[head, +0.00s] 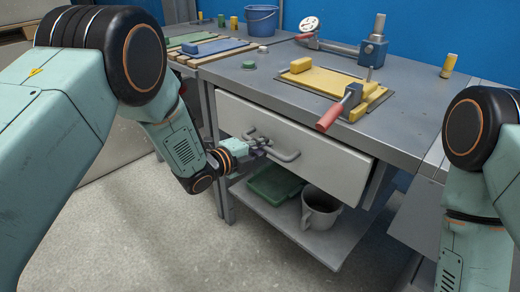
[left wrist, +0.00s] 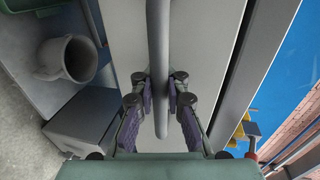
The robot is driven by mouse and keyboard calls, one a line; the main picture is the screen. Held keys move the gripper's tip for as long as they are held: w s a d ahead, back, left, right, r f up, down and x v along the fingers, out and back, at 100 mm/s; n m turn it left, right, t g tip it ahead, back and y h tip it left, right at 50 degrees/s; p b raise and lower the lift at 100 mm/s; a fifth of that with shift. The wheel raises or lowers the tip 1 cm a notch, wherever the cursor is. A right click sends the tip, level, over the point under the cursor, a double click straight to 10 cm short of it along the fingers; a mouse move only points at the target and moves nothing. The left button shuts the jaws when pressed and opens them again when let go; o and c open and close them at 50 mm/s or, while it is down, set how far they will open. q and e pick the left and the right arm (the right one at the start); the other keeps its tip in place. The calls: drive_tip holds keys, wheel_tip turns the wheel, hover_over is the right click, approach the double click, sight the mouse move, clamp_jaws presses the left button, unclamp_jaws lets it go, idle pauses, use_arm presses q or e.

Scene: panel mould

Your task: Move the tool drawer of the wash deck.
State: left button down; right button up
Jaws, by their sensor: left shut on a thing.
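The tool drawer (head: 318,158) is a pale grey front under the grey deck top, with a grey bar handle (head: 287,155). Its front stands slightly out from the deck frame, with a dark gap at its right end. My left gripper (head: 262,146) is at the left part of the handle. In the left wrist view the handle bar (left wrist: 158,50) runs between the two purple-padded fingers (left wrist: 160,92), which are shut on it. The drawer's inside is hidden. My right arm shows at the right, but its gripper is out of view.
The deck top (head: 240,82) carries a yellow board (head: 322,84), a red-handled clamp (head: 335,112) and a blue bucket (head: 262,20). Below the drawer, a shelf (head: 330,245) holds a green tray (head: 275,184) and a grey mug (head: 319,209). The floor in front is clear.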

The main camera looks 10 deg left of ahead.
use_arm(q)
drive_tip(key=shift+w+d+r, duration=0.1)
drive_tip(key=shift+w+r, duration=0.1)
drive_tip(key=shift+w, duration=0.05)
drive_tip(key=c, duration=1.5)
unclamp_jaws()
drive_tip(key=shift+s, duration=0.15)
drive_tip(key=shift+o, duration=0.7)
drive_tip(key=shift+f, duration=0.15)
drive_tip(key=v, duration=1.2)
drive_tip(key=shift+f, duration=0.1)
